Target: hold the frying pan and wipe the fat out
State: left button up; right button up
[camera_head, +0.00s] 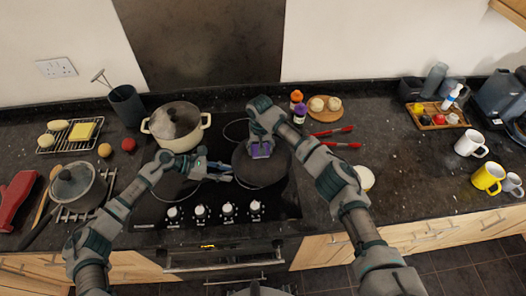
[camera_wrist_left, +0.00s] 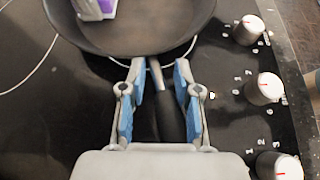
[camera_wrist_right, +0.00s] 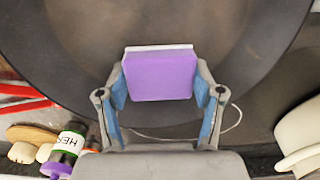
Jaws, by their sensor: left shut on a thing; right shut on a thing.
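The dark frying pan (camera_head: 272,172) sits on the right part of the black hob, its handle toward the left. In the left wrist view the pan (camera_wrist_left: 130,38) shows its rim and handle. My left gripper (camera_head: 222,172) is shut on the pan handle (camera_wrist_left: 168,110). My right gripper (camera_head: 262,146) is over the pan, shut on a purple sponge (camera_wrist_right: 160,76) with a pale layer on its far side. The sponge also shows in the head view (camera_head: 261,151) inside the pan. I cannot make out any fat in the pan.
A cream lidded pot (camera_head: 176,126) stands behind my left gripper. Spice jars (camera_head: 298,106), a round board (camera_head: 322,108) and red-handled utensils (camera_head: 332,131) lie right of the hob. Knobs (camera_head: 200,211) line the hob's front. The counter farther right is clear before the mugs (camera_head: 488,178).

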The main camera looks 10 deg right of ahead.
aim_at(265, 159)
pick_arm(q)
jog(key=shift+r, duration=0.1)
pick_arm(e)
jog(key=shift+w, duration=0.25)
jog(key=shift+s+d, duration=0.15)
jog(key=shift+s, duration=0.5)
jog(key=shift+s+d, duration=0.3)
jog(key=shift+s, duration=0.25)
jog(key=shift+s+d, duration=0.25)
jog(key=shift+s, duration=0.25)
notch_tip(265, 159, up, 8)
pick_arm(q)
jog(key=o, duration=0.9)
jog(key=shift+o, duration=0.2)
jog(key=shift+a, duration=0.1)
